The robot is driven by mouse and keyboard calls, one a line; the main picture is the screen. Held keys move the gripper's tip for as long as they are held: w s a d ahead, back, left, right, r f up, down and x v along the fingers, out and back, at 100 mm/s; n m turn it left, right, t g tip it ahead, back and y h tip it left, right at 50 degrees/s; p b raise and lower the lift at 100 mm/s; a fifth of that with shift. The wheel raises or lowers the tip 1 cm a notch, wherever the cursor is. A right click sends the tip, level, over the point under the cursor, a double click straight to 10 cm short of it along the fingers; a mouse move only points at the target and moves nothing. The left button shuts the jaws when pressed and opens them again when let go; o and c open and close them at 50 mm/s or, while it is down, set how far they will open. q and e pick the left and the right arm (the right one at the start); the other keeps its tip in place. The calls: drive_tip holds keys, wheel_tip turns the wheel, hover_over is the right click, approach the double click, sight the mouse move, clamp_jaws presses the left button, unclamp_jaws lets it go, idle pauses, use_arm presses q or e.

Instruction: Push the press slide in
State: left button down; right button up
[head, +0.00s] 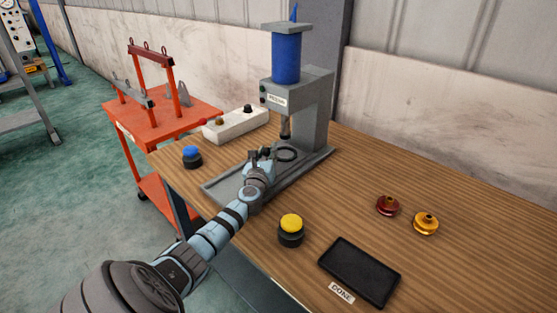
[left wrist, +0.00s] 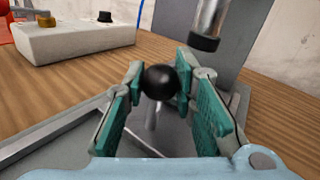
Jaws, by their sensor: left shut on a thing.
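The grey press (head: 313,105) with a blue cylinder (head: 286,60) on top stands at the back of the wooden table. Its flat base (head: 222,187) reaches toward the table's front left edge. My left gripper (head: 262,155) is low over this base, in front of the press ram (head: 285,127). In the left wrist view its green-padded fingers (left wrist: 160,78) are shut on a round black knob (left wrist: 161,82) on a thin metal stem. A dark ring (head: 286,154) lies under the ram, just beyond the gripper. My gripper hides most of the slide. My right gripper is not in view.
A blue button (head: 192,157) and a white control box (head: 235,125) stand left of the press. A yellow button (head: 291,230), a black tray (head: 359,271), a red part (head: 388,205) and a gold part (head: 425,223) are to the right. An orange cart (head: 160,117) stands behind left.

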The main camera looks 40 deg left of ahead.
use_arm(q)
drive_tip(key=shift+w+r, duration=0.1)
drive_tip(key=shift+r, duration=0.05)
drive_tip(key=c, duration=1.5)
unclamp_jaws()
drive_tip(key=shift+c, duration=0.2)
drive_tip(key=shift+o, duration=1.2)
drive_tip(key=shift+w, duration=0.2)
drive_tip(key=shift+s, duration=0.1)
drive_tip(key=shift+s+d, duration=0.1)
drive_tip(key=shift+s, duration=0.1)
drive_tip(key=v, duration=1.1)
drive_tip(key=shift+s+d, duration=0.2)
drive_tip(key=shift+d, duration=0.05)
